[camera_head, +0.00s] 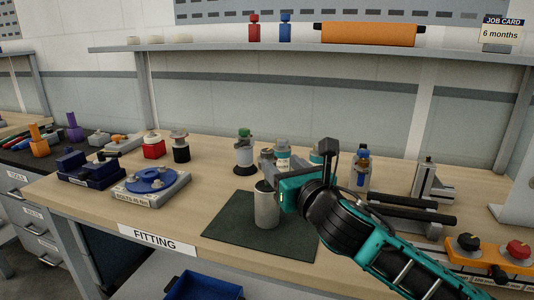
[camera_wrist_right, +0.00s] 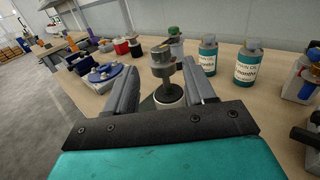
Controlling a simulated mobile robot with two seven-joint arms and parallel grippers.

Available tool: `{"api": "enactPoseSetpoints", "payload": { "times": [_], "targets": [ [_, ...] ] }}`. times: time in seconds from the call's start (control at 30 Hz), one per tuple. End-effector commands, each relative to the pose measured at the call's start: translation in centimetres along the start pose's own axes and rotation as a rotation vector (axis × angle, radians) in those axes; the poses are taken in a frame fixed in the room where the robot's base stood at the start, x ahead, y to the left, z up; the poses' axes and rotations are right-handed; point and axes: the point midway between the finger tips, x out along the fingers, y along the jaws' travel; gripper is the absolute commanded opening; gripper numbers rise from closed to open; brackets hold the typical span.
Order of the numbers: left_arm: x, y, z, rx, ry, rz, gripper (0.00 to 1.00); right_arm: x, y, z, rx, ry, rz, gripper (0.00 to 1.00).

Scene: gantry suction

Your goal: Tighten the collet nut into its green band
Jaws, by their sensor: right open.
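My right gripper (camera_head: 278,190) reaches in from the right over the dark green mat, level with the top of a grey metal cylinder (camera_head: 266,208) standing upright there. In the right wrist view its two fingers (camera_wrist_right: 163,88) are apart. Between and beyond them shows a grey metal holder with a round, nut-like part (camera_wrist_right: 162,62) and a dark lower section. A pale round rim (camera_wrist_right: 168,94) shows below it. I cannot tell whether the fingers touch anything. I cannot make out a green band on the nut. My left gripper is not in view.
A blue round fixture (camera_head: 152,181) on a grey base stands left of the mat (camera_head: 240,240). An orange panel with knobs (camera_head: 495,252) and dark bars (camera_head: 410,213) lie at right. The mat's front left is clear.

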Motion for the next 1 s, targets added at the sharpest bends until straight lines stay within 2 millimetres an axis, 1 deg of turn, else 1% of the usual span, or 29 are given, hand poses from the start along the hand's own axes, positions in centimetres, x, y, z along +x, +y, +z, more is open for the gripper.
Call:
{"api": "enactPoseSetpoints", "payload": {
  "times": [0.03,0.2,0.4,0.5,0.7,1.0],
  "targets": [
    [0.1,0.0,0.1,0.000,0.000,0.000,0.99,1.0,0.0,0.0,0.001,-0.001,-0.001,0.54],
    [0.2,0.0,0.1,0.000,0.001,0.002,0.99,3.9,0.0,0.0,0.002,0.000,-0.001,0.54],
    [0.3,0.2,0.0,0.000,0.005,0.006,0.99,6.7,0.1,0.0,0.001,-0.001,0.000,0.54],
    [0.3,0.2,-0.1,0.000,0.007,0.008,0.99,7.6,0.0,0.0,0.000,0.000,-0.001,0.54],
    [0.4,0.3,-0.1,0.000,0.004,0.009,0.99,8.6,0.0,0.0,0.000,0.000,-0.001,0.54],
    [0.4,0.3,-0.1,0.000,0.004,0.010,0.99,8.7,0.0,0.0,0.000,0.000,0.000,0.54]
  ]
}}
